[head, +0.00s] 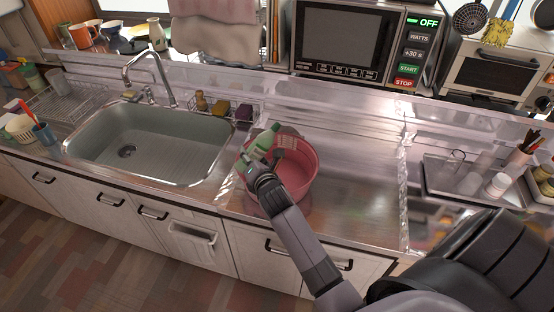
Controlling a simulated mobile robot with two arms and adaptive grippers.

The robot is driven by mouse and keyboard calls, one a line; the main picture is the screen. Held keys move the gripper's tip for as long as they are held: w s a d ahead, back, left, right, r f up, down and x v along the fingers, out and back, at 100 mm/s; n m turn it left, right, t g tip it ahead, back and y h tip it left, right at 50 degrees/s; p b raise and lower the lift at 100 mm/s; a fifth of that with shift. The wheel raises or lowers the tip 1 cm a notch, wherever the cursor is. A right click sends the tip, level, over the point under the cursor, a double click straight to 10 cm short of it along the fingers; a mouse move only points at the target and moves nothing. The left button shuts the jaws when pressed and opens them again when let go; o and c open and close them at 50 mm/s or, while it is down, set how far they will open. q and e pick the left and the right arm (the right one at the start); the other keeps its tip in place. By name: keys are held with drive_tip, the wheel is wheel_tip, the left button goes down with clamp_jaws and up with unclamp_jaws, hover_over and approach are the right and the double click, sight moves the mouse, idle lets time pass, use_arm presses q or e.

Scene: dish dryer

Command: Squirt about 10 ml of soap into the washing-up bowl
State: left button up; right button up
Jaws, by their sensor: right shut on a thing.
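The washing-up bowl (302,176) is pinkish red and round. It stands on the steel counter to the right of the sink. My right gripper (264,164) is at the left side of the bowl in the head view, shut on a green soap bottle (266,143). The bottle is tilted over the bowl's left part. My gripper and arm hide part of the bowl's near left wall. I cannot see any soap in the bowl or leaving the bottle. My left gripper is not in view.
The empty sink (150,142) with its faucet (150,75) lies to the left. A wire caddy (232,108) with sponges stands behind the sink. A microwave (350,40) is above the counter at the back. The counter right of the bowl (365,185) is clear, then a metal tray (440,180).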

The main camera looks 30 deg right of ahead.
drive_tip(key=shift+a+r+m+y, duration=0.3)
drive_tip(key=shift+a+m, duration=0.05)
drive_tip(key=shift+m, duration=0.05)
idle(1.0)
drive_tip(key=shift+a+r+m+y, duration=0.1)
drive_tip(key=shift+a+m+y, duration=0.3)
drive_tip(key=shift+a+m, duration=0.15)
idle(2.1)
drive_tip(key=shift+d, duration=0.1)
drive_tip(key=shift+a+r+m+y, duration=0.15)
drive_tip(key=shift+a+m+y, duration=0.25)
drive_tip(key=shift+m, duration=0.25)
idle(1.7)
drive_tip(key=shift+a+r+m+g+p, duration=0.1)
drive_tip(key=shift+a+m+g+p, duration=0.15)
drive_tip(key=shift+m+p, duration=0.2)
idle(1.0)
